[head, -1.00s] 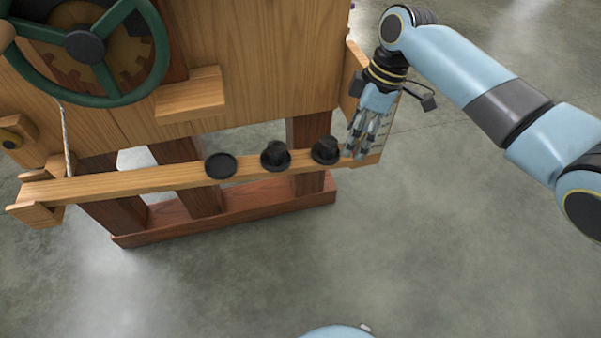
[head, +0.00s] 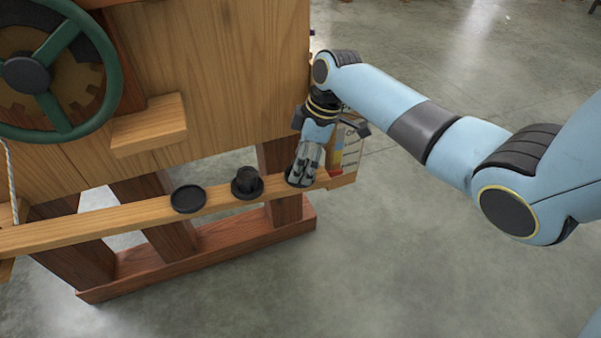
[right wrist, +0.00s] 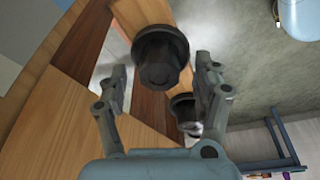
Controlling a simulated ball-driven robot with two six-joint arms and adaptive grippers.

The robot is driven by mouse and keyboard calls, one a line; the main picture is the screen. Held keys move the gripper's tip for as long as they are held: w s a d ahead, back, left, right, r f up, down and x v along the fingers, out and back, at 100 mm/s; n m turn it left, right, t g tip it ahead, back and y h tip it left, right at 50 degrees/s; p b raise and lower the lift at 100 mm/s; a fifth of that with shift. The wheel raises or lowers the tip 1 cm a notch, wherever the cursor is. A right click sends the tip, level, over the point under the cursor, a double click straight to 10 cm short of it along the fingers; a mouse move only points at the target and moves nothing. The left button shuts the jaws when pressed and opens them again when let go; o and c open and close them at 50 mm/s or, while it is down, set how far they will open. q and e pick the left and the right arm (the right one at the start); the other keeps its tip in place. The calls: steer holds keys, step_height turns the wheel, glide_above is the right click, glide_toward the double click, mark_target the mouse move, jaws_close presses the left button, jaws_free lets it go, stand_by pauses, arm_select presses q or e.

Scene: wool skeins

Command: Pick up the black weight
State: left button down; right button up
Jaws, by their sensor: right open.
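My right gripper (head: 300,174) is open at the right end of the wooden shelf in the head view, over the rightmost black weight. That weight is mostly hidden there, with its dark round base (head: 292,182) showing around the fingers. In the right wrist view the black weight (right wrist: 160,66) lies between and just beyond the two open fingers, and no grip shows. A second black weight (head: 247,180) sits upright in a dark round holder at the shelf's middle. It also shows smaller in the right wrist view (right wrist: 186,110). My left gripper is not in view.
The narrow wooden shelf (head: 120,216) also bears an empty black round dish (head: 188,199). Behind it stands a wooden panel (head: 230,80) with a green wheel (head: 108,62) and a protruding block (head: 150,130). The grey floor (head: 400,260) in front is clear.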

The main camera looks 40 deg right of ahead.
steer(key=shift+w+a+f, duration=0.1)
steer(key=shift+a+f, duration=0.05)
steer(key=shift+f, duration=0.4)
steer(key=shift+r, duration=0.1)
jaws_close()
step_height(320, 180, up, 10)
steer(key=p, duration=0.3)
steer(key=shift+r+p, duration=0.15)
steer(key=shift+p, duration=0.15)
